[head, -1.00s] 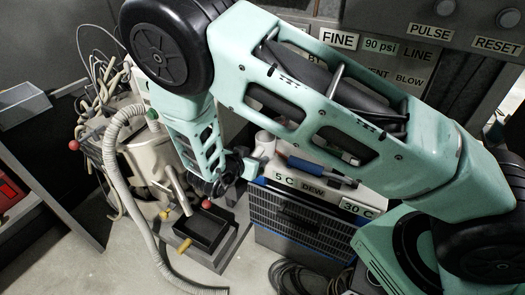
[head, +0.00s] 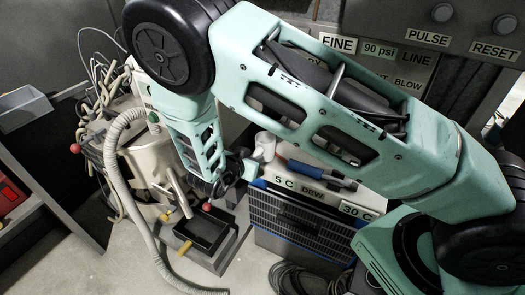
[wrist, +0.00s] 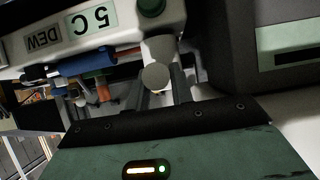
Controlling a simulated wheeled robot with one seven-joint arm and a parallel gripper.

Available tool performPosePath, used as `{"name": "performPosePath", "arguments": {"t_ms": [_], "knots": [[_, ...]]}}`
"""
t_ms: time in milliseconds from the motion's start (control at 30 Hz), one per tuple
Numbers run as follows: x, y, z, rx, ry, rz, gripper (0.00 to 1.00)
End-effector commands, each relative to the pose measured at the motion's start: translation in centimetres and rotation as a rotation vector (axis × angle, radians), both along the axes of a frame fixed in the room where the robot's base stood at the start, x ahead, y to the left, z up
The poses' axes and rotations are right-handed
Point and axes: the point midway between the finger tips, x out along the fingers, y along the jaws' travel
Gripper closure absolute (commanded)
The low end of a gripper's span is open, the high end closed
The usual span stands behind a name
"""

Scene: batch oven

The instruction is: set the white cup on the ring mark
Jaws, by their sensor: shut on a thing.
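The white cup (head: 265,147) is at the end of my gripper (head: 250,165), above the back left part of the white-topped unit with the 5 C and DEW labels. In the wrist view the pale cup (wrist: 156,76) shows end-on between the two dark fingers of my gripper (wrist: 162,90). The gripper is shut on it. The fingertips are partly hidden by the cup, and I cannot tell if the cup touches the surface. No ring mark can be made out in either view.
The labelled unit (head: 285,184) has blue-handled tools (head: 310,170) on top, right of the cup. A beige machine with a hose (head: 125,125) stands to the left. A black tray (head: 205,232) lies low in front. A control panel (head: 410,30) is behind.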

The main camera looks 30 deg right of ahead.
Motion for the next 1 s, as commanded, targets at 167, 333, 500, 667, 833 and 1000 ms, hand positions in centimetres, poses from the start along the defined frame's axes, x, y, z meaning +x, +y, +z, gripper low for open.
{"name": "performPosePath", "arguments": {"t_ms": [167,333,500,667,833,1000], "knots": [[0.0,0.0,0.9,-0.001,-0.001,0.0,1.0],[0.0,0.0,1.6,-0.001,-0.001,0.0,1.0],[0.0,-0.1,2.2,-0.001,-0.001,-0.001,1.0],[0.0,-0.1,2.8,0.0,0.0,-0.001,1.0],[0.0,-0.1,3.1,0.0,0.0,-0.001,1.0],[0.0,0.0,3.0,0.0,0.0,-0.001,1.0]]}}
